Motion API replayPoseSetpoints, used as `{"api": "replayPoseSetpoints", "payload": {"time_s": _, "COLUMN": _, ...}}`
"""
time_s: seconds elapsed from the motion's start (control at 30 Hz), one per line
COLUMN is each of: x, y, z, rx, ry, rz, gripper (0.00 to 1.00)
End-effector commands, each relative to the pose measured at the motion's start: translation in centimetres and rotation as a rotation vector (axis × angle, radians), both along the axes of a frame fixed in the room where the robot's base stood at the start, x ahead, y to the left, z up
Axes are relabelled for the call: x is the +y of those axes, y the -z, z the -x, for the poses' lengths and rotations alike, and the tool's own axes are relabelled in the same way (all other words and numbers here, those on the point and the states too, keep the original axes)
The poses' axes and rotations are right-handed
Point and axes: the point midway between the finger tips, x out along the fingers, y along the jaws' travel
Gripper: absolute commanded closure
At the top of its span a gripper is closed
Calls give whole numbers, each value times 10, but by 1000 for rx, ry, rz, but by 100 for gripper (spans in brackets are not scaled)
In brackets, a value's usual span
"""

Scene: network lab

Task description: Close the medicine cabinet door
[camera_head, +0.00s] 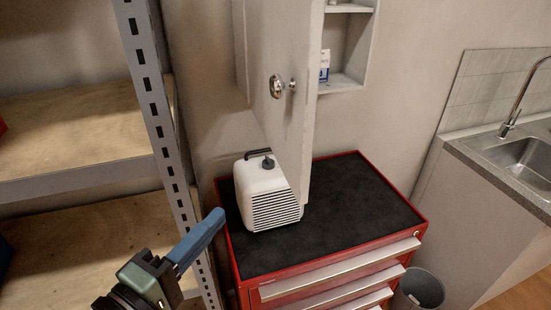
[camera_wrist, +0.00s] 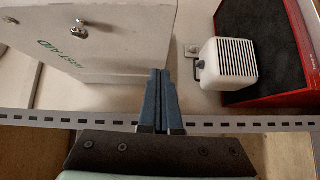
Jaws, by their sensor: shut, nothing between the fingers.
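The medicine cabinet door (camera_head: 288,125) stands open, swung out from the wall and seen at a steep angle in the head view. A small round knob (camera_head: 291,84) and a metal lock plate (camera_head: 275,87) sit on it. The cabinet's open interior (camera_head: 347,82) shows to the right of the door. In the wrist view the white door (camera_wrist: 120,50) bears green "FIRST AID" lettering, with its knob (camera_wrist: 80,26) at upper left. My gripper (camera_head: 219,214) is shut and empty, below and left of the door; it also shows in the wrist view (camera_wrist: 159,74).
A white vented appliance (camera_head: 268,195) stands on the red tool chest (camera_head: 365,200) under the door. A metal shelving upright (camera_head: 160,120) rises close beside my arm. A small box (camera_head: 325,66) is in the cabinet. A sink (camera_head: 520,155) and a bin (camera_head: 420,288) are at right.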

Motion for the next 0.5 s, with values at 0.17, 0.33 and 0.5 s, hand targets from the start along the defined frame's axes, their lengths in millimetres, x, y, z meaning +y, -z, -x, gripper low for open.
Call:
{"api": "replayPoseSetpoints", "payload": {"time_s": 0.17, "x": -3, "y": 1, "z": 0, "rx": 22, "ry": 24, "rz": 55, "gripper": 100}}
{"api": "replayPoseSetpoints", "payload": {"time_s": 0.33, "x": -17, "y": -1, "z": -24, "rx": 20, "ry": 26, "rz": 52, "gripper": 100}}
{"api": "replayPoseSetpoints", "payload": {"time_s": 0.5, "x": -35, "y": -2, "z": -57, "rx": 19, "ry": 26, "rz": 50, "gripper": 100}}
